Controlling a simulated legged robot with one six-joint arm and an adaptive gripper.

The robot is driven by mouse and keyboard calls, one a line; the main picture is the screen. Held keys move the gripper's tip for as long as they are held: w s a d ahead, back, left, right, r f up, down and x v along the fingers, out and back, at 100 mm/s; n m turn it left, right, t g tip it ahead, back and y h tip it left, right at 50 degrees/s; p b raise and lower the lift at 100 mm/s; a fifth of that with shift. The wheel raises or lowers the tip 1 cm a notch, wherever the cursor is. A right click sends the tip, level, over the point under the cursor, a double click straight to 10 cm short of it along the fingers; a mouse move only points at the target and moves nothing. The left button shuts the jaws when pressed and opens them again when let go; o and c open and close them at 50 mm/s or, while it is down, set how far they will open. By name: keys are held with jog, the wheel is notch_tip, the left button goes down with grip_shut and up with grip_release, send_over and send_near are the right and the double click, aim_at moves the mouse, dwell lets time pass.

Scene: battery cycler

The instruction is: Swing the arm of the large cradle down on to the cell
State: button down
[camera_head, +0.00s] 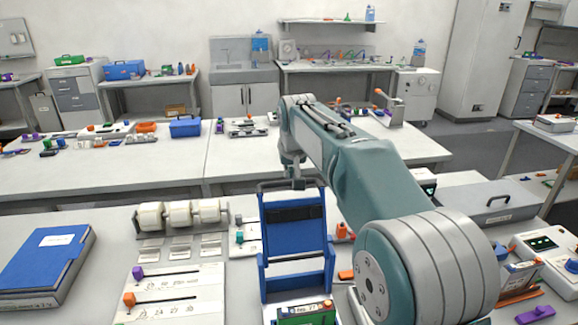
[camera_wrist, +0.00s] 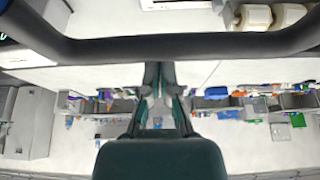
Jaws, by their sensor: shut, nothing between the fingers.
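A tall blue frame (camera_head: 292,245) with a dark cross pad stands raised at the front centre of the head view; it looks like the large cradle's swinging arm. A dark handle bar (camera_head: 272,184) crosses its top. A green, labelled block, perhaps the cell (camera_head: 306,314), shows at its foot, cut off by the lower edge. My gripper (camera_head: 297,184) is shut and empty, pointing down at the handle. In the wrist view its fingers (camera_wrist: 158,72) reach the dark curved bar (camera_wrist: 160,47). I cannot tell whether they touch it.
White rolls (camera_head: 180,214) stand on a holder left of the frame. A slotted white panel (camera_head: 175,290) and a blue binder (camera_head: 45,262) lie farther left. My arm hides much of the bench at right. A grey lidded box (camera_head: 480,207) stands there.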

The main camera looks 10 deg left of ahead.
jog(key=shift+s+d+r, duration=0.1)
jog(key=shift+s+d, duration=0.1)
jog(key=shift+s, duration=0.35)
jog(key=shift+s+d+r, duration=0.1)
jog(key=shift+s+d, duration=0.1)
jog(key=shift+s, duration=0.3)
jog(key=shift+r, duration=0.1)
jog(key=shift+s+d+r+t, duration=0.1)
jog(key=shift+s+r+t, duration=0.25)
jog(key=shift+s, duration=0.2)
